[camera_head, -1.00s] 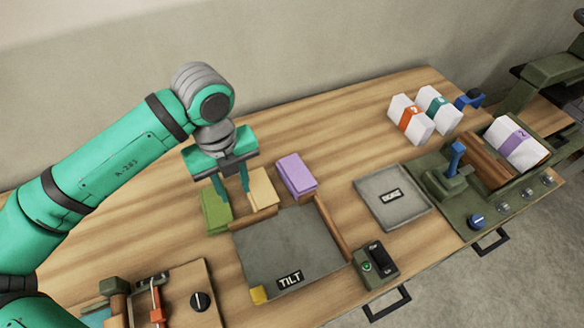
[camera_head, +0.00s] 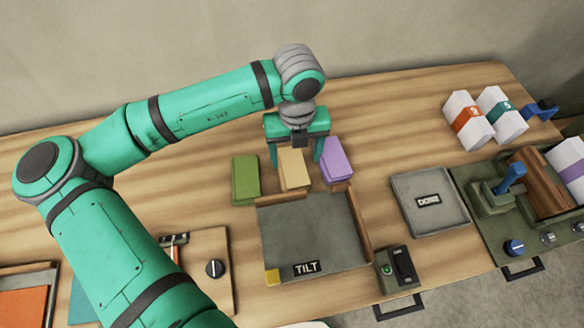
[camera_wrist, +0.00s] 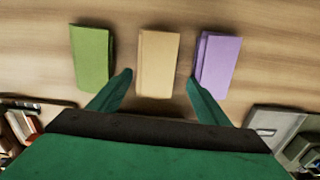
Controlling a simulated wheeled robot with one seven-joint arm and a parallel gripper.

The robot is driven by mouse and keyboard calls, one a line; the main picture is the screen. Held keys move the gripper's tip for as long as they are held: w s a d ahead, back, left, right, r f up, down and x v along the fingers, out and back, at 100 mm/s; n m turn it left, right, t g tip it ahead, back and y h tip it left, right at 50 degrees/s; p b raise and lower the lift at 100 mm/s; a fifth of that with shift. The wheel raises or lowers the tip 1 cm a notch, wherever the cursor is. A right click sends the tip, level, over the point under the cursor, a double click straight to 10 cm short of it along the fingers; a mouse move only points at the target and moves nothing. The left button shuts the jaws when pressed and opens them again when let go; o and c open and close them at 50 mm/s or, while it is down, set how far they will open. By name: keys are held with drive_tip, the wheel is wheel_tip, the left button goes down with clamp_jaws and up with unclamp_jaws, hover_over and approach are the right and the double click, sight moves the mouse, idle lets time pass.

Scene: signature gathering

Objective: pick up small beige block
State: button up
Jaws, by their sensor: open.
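The small beige block (camera_head: 293,168) lies on the wooden table between a green block (camera_head: 245,179) and a purple block (camera_head: 334,160), behind the grey tilt tray. My gripper (camera_head: 295,160) is open above the beige block, with one finger on each side of it in the head view. In the wrist view the beige block (camera_wrist: 158,64) lies centred between the fingertips (camera_wrist: 158,76). The green block (camera_wrist: 92,57) is outside the left finger and the purple block (camera_wrist: 217,64) is close to the right finger. Contact with the beige block cannot be seen.
The grey tilt tray (camera_head: 312,238) with wooden edges stands just in front of the blocks. A grey "DONE" pad (camera_head: 428,201) and white bundles (camera_head: 468,121) are to the right. Bare table (camera_head: 390,130) lies right of the gripper.

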sight(292, 166)
drive_tip(key=f, duration=0.1)
drive_tip(key=a+f, duration=0.1)
drive_tip(key=f, duration=0.1)
drive_tip(key=shift+w+f, duration=0.1)
drive_tip(key=shift+f, duration=0.2)
drive_tip(key=shift+w+f, duration=0.1)
drive_tip(key=shift+f, duration=0.35)
drive_tip(key=shift+w, duration=0.1)
